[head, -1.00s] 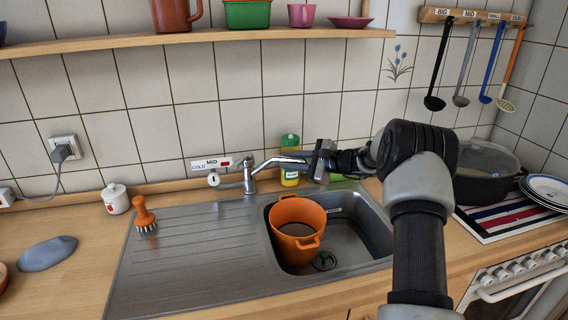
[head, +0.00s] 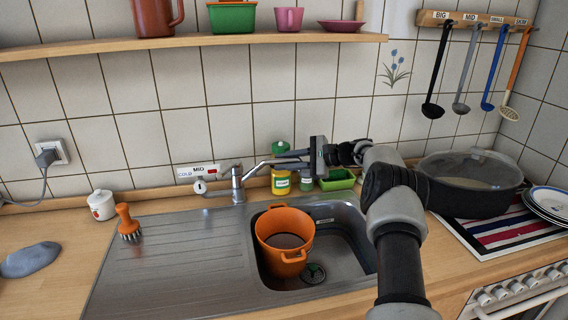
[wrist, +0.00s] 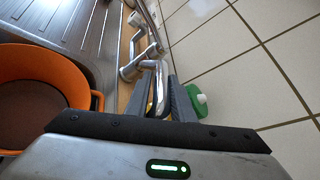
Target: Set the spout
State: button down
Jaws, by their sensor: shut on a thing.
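The chrome spout (head: 262,168) runs from the tap body (head: 238,185) to the right, near the tiled wall behind the sink. My gripper (head: 296,159) is shut on the spout near its outer end. In the wrist view, the spout (wrist: 159,88) lies between my two fingers (wrist: 170,98). The fingers and gripper body hide part of the spout's end. The sink basin (head: 352,236) holds an orange pot (head: 285,240), to the front of the spout. A label reading COLD and MID (head: 197,171) is on the wall behind the tap.
A yellow bottle with a green cap (head: 281,182) and a green tray (head: 338,180) stand close behind my gripper. A brush (head: 127,224) stands on the drainboard (head: 180,258). A large dark pot (head: 472,188) is on the right. A shelf (head: 200,43) runs above.

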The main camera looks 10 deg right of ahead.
jog(key=shift+w+d+n+g, duration=0.2)
jog(key=shift+w+n+g, duration=0.2)
dwell(0.3)
jog(key=c, duration=1.6)
grip_release()
jog(key=shift+c, duration=0.2)
jog(key=v, duration=1.7)
jog(key=shift+d+f, duration=0.2)
jog(key=shift+d, duration=0.1)
